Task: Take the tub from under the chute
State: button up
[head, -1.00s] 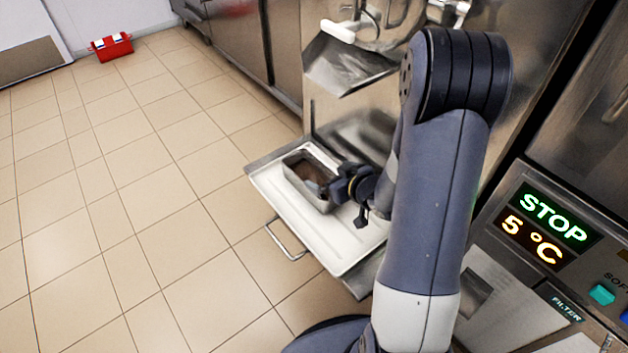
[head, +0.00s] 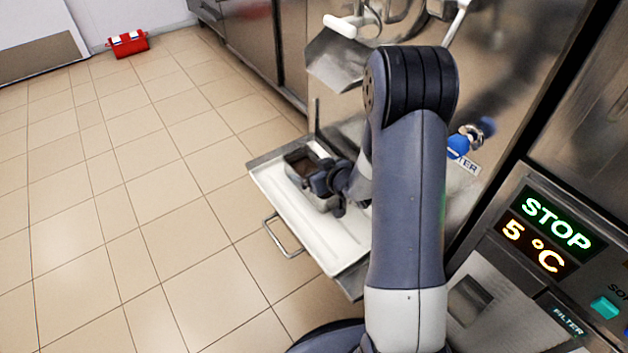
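The tub (head: 300,155) is a small grey metal rectangular container with a dark brown inside. It is on or just above the white tray (head: 285,212), below and in front of the metal chute (head: 340,60). My gripper (head: 322,181) is at the tub's right side, overlapping its rim and wall. The fingers are small and dark and partly merge with the tub, so I cannot tell whether they are closed on it. My arm hides the right part of the tray.
The tray has a metal handle (head: 280,238) at its front. A control panel (head: 548,232) reading STOP and 5 °C stands at the right. A red box (head: 127,44) lies on the far floor. The tiled floor at left is clear.

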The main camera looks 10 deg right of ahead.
jog(key=c, duration=0.9)
jog(key=shift+c, duration=0.2)
jog(key=shift+r, duration=0.1)
